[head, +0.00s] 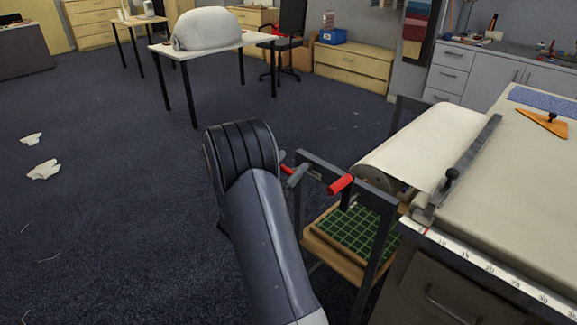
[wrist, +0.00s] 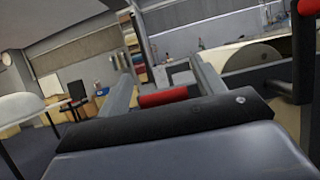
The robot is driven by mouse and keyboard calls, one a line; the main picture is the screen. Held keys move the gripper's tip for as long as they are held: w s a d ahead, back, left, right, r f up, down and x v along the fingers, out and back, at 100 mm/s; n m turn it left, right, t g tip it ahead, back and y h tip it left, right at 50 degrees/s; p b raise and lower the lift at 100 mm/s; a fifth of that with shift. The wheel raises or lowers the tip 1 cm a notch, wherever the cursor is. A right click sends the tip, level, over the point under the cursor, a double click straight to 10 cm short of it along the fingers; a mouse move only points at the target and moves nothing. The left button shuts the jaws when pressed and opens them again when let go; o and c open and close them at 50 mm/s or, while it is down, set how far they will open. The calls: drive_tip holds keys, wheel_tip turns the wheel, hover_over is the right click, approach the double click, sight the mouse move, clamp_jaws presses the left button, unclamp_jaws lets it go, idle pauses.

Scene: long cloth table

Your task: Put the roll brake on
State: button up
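A cream cloth roll (head: 415,145) lies in a dark frame at the table's left end. A red grip (head: 287,169) on the frame's left side shows in part beside my gripper (head: 291,166); I take it for the roll brake's lever. In the wrist view the red grip (wrist: 163,97) lies crosswise between the two grey fingers of my gripper (wrist: 165,88). The fingers stand wide apart, open; I cannot tell whether they touch the grip. A second red handle (head: 341,184) sticks out near the roll's end, and a red end (wrist: 307,6) shows at the wrist view's top right.
The long cloth table (head: 500,170) with a ruler edge and a grey cutting bar (head: 465,160) is at right. A wooden tray with a green grid mat (head: 355,230) sits low inside the frame. The dark carpet at left is clear except for white scraps (head: 43,170).

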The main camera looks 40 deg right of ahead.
drive_tip(key=o, duration=0.3)
drive_tip(key=v, duration=1)
drive_tip(key=shift+a+f, duration=0.15)
drive_tip(key=shift+a, duration=0.2)
drive_tip(key=shift+d, duration=0.1)
drive_tip(key=x, duration=1.1)
drive_tip(key=shift+s, duration=0.1)
